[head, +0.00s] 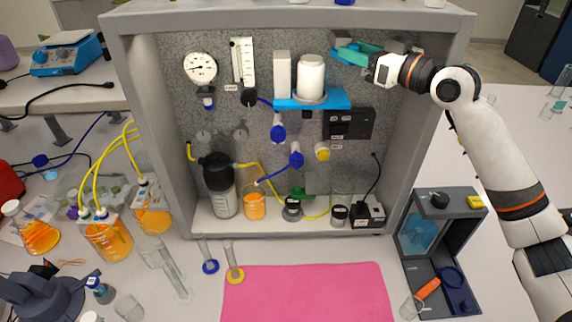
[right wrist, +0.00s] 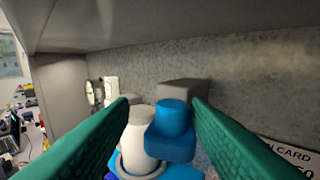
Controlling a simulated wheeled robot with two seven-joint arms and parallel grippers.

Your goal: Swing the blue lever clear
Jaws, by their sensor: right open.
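The blue lever (right wrist: 172,135) shows in the right wrist view as a blue block with a round upright knob, beside a white cylinder (right wrist: 139,140) and in front of a grey block. In the head view the white cylinder (head: 311,76) stands on a blue shelf (head: 318,101) at the upper middle of the rig. My right gripper (head: 347,53) reaches in from the upper right. Its green fingers are open, and in the right wrist view (right wrist: 161,106) the lever's knob appears between them; contact cannot be told. In the head view the fingers largely hide the lever.
The rig's grey top panel (head: 290,18) and right side wall (head: 428,110) lie close to my right arm. A black box (head: 349,123) is mounted below the gripper. A pink mat (head: 305,292) lies clear in front; flasks with orange liquid (head: 108,238) stand at left.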

